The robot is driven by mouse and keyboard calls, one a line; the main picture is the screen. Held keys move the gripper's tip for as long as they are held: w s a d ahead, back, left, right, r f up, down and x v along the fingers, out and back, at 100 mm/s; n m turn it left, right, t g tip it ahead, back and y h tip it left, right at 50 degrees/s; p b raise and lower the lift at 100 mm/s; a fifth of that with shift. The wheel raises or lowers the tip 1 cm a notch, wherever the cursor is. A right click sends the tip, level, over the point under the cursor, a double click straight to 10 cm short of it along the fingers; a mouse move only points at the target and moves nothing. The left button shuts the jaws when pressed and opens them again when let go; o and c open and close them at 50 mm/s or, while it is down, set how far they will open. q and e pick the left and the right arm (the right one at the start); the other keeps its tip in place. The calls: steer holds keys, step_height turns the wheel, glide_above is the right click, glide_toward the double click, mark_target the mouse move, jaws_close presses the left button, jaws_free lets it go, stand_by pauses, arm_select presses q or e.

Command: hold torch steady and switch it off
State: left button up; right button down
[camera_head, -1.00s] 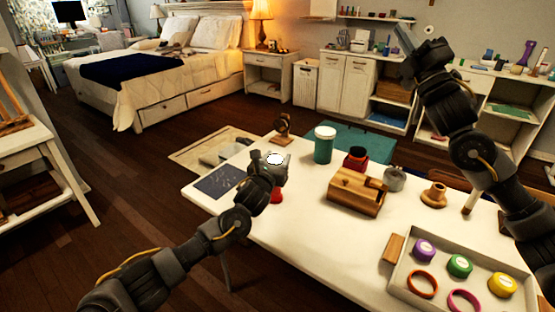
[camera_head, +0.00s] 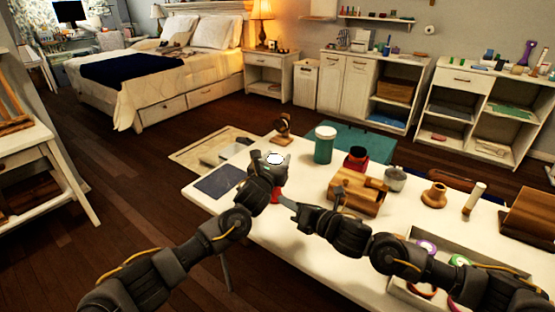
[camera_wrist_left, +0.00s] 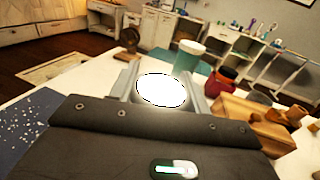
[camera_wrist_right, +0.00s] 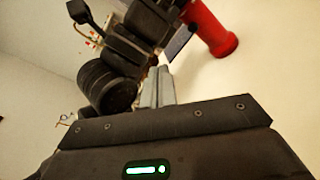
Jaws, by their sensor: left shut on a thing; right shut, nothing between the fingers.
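The torch has a red body (camera_head: 276,196) and a bright white lit face (camera_head: 276,159). My left gripper (camera_head: 275,168) is shut on it above the near-left part of the white table. In the left wrist view the glowing face (camera_wrist_left: 162,90) shows between the two fingers. My right gripper (camera_head: 287,202) is shut and empty, its tips pointing left close to the red body. In the right wrist view the red body (camera_wrist_right: 210,30) is beyond the closed fingertips (camera_wrist_right: 158,75), apart from them in the picture. The torch's switch cannot be made out.
The white table (camera_head: 290,240) holds a dark speckled panel (camera_head: 219,181), a green jar (camera_head: 324,145), a red pot (camera_head: 356,158), a wooden box (camera_head: 355,192) and a grey pot (camera_head: 395,179). A tray (camera_head: 440,236) lies partly hidden behind my right arm.

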steer(key=f, duration=0.1)
steer(key=s+a, duration=0.1)
steer(key=s+f+n, duration=0.1)
steer(key=shift+a+f+g, duration=0.25)
steer(key=shift+f+g, duration=0.1)
steer(key=shift+g, duration=0.05)
steer(key=shift+w+a, duration=0.15)
steer(key=shift+w, duration=2.1)
steer(key=shift+w+a, duration=0.1)
steer(key=shift+w, duration=2.15)
steer(key=shift+w, duration=0.15)
steer(key=shift+w, duration=0.3)
steer(key=shift+w, duration=0.3)
steer(key=shift+s, duration=0.75)
steer(key=shift+s, duration=0.1)
